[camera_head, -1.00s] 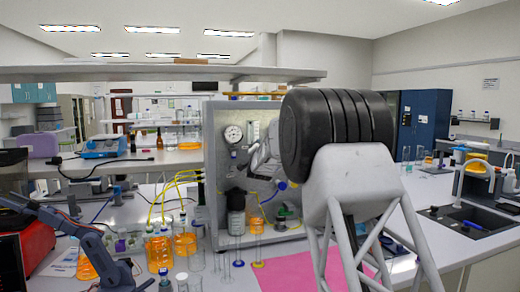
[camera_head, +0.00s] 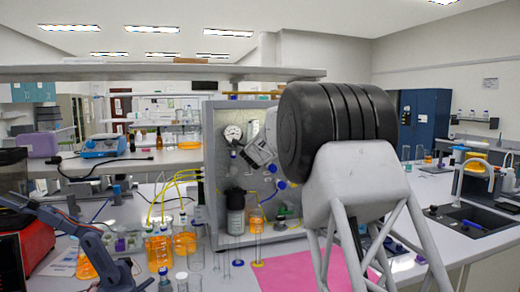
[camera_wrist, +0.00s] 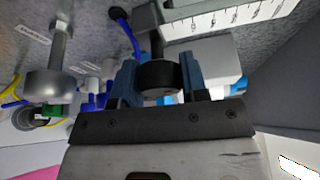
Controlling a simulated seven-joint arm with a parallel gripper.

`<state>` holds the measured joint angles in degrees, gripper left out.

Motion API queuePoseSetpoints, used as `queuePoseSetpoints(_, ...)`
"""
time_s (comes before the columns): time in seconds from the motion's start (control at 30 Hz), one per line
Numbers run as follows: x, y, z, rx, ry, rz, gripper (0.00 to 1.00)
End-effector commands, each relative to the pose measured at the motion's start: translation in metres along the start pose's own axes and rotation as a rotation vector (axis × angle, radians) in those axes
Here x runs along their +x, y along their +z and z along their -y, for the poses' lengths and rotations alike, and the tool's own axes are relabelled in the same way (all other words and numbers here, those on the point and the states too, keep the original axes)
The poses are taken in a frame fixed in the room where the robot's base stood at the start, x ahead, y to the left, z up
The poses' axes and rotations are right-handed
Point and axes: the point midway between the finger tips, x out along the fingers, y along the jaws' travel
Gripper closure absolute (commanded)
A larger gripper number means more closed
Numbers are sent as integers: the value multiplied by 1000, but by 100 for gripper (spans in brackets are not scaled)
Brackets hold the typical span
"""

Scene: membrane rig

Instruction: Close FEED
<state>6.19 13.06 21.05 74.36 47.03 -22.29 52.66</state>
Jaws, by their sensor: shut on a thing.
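My gripper (camera_wrist: 159,82) is shut on a round black knob (camera_wrist: 158,75) in the wrist view, with one blue-grey finger on each side of it. The knob stands out from the grey rig panel (camera_wrist: 85,20). No label reading FEED can be made out, so I cannot tell from lettering whether this knob is FEED. In the head view the rig's grey panel (camera_head: 213,115) stands upright, and my gripper (camera_head: 243,152) is against it, just below and right of the pressure gauge (camera_head: 233,133). My arm hides the panel's right part.
A grey metal knob (camera_wrist: 48,84) and a blue-ended tube (camera_wrist: 122,18) are close by in the wrist view. A white scale (camera_wrist: 225,20) is at top right. In the head view, orange-filled beakers (camera_head: 160,250), yellow tubes (camera_head: 170,185) and a pink mat (camera_head: 285,272) lie in front.

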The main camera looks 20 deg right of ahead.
Motion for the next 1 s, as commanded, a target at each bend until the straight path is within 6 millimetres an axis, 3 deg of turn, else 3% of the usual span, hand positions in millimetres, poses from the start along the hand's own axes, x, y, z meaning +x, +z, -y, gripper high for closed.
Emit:
queuePoseSetpoints(0.3, 0, 0, 0, 131, 54, 0, 84)
queuePoseSetpoints(0.8, 0, 0, 0, 152, 63, 0, 84)
queuePoseSetpoints(0.83, 0, 0, 0, 152, 63, 0, 55)
queuePoseSetpoints(0.93, 0, 0, 0, 152, 63, 0, 40)
queuePoseSetpoints(1.0, 0, 0, 0, 151, 63, 0, 37)
